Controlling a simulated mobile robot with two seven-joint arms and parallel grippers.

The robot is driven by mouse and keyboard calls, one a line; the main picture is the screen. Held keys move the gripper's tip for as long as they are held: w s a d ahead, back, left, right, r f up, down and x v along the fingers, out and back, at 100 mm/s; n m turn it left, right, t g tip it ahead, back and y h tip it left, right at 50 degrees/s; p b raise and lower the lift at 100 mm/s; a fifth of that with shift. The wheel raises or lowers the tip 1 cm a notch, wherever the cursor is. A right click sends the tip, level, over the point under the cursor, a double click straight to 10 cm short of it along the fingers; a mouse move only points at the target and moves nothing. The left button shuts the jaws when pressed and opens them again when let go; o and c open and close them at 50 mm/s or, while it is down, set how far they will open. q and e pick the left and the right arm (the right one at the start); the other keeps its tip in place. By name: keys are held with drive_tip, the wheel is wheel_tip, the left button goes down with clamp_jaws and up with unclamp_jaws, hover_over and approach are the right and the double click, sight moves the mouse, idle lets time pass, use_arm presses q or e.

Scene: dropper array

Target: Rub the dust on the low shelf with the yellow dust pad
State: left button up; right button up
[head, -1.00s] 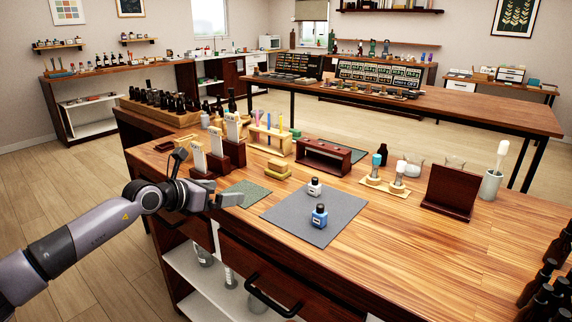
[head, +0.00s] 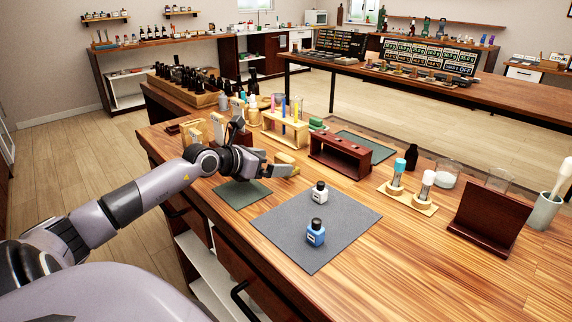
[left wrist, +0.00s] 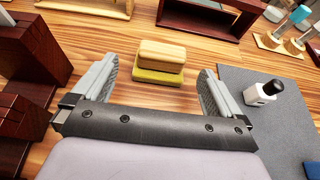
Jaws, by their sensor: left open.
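The yellow dust pad (left wrist: 158,75), with a tan block-shaped grip on top, lies flat on the wooden worktop. In the head view its tan grip (head: 285,157) shows just behind my fingers. My left gripper (head: 287,171) is open and low over the worktop. In the left wrist view the pad sits between and a little beyond the spread fingers, apart from both. A white low shelf (head: 200,266) shows under the worktop, partly hidden by the bench edge and my arm. I cannot make out dust on it. My right gripper is not in view.
A grey mat (head: 340,232) with a white-labelled bottle (head: 319,193) and a blue bottle (head: 316,233) lies right of my gripper. A green mat (head: 243,194) lies in front. Dark wooden blocks (left wrist: 30,45) stand close on the left; racks (head: 340,155) stand behind.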

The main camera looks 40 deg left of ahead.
sight(281, 162)
use_arm(q)
drive_tip(key=shift+p+x, duration=0.35)
drive_tip(key=shift+x, duration=2.4)
drive_tip(key=c, duration=1)
drive_tip(key=shift+r, duration=0.1)
wheel_tip(281, 162, up, 20)
drive_tip(key=shift+f+b, duration=0.1)
drive_tip(key=shift+b, duration=0.2)
